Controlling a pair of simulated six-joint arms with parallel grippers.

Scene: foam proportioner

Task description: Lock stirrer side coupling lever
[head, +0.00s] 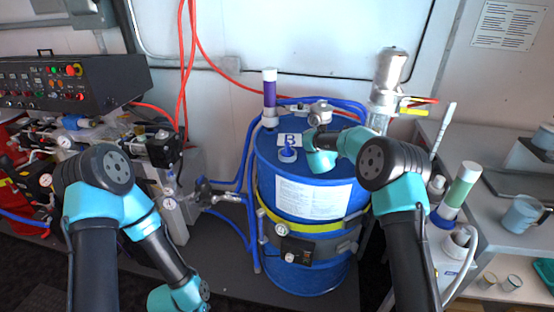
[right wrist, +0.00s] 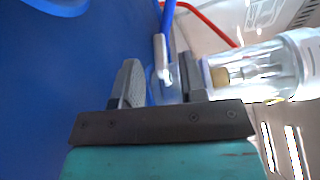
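The blue drum (head: 310,205) stands upright in the middle of the head view, with fittings and blue hoses on its lid. My right arm reaches over the lid, and its fingers are hidden there behind its own wrist. In the right wrist view my right gripper (right wrist: 158,84) is open, with its fingers apart. A thin metal lever (right wrist: 161,55) stands at the gap between the fingers, nearer the right one; I cannot tell whether it touches. A translucent part lies beside the lever. My left arm hangs low at the left, its gripper out of view.
A clear cylinder (right wrist: 265,70) with a brass-coloured fitting is close to the right finger. A blue hose (right wrist: 168,15) and a red hose (right wrist: 210,20) run behind. A control panel (head: 75,85) stands at the left, and a bench with a mug (head: 521,214) at the right.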

